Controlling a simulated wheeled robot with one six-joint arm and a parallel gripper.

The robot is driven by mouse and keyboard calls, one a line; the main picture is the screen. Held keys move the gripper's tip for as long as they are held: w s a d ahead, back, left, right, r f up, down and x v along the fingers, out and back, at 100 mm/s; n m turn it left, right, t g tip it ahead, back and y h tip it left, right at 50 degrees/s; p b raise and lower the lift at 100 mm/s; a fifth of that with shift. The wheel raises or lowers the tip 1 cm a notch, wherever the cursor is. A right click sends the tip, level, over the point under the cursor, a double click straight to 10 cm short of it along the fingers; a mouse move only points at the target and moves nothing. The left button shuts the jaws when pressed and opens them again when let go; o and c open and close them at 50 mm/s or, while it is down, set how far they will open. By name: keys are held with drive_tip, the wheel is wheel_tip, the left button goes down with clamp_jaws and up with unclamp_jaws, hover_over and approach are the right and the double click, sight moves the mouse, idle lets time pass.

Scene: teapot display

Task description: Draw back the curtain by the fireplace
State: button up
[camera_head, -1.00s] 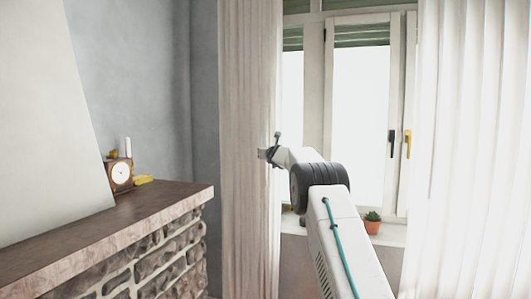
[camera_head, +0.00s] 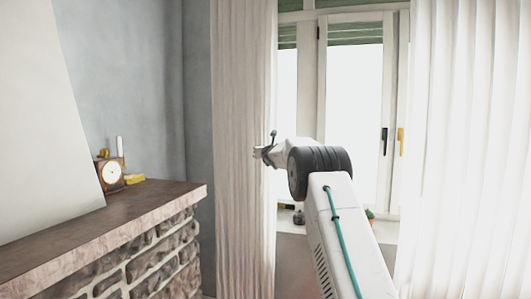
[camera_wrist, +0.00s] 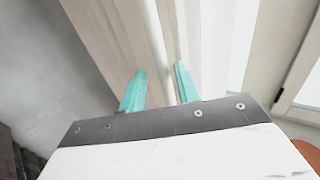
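The near curtain (camera_head: 238,120) hangs in a long beige panel between the fireplace and the window. My gripper (camera_head: 259,153) is at its right edge, about halfway up in the head view. In the wrist view, the two teal fingers of my gripper (camera_wrist: 160,68) stand apart, with the edge folds of the curtain (camera_wrist: 110,40) between and beyond them. The fingers look open around that edge; I cannot see firm contact. The fireplace (camera_head: 120,235) with its stone front and brown mantel is at the left.
A clock (camera_head: 112,174) and a yellow item (camera_head: 134,179) stand on the mantel. A window (camera_head: 353,120) with a yellow handle is behind my arm. A second white curtain (camera_head: 465,150) hangs at the right. A potted plant (camera_head: 370,213) on the sill is mostly hidden by my arm.

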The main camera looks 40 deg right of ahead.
drive_tip(key=shift+v, duration=2.45)
drive_tip(key=shift+d, duration=0.15)
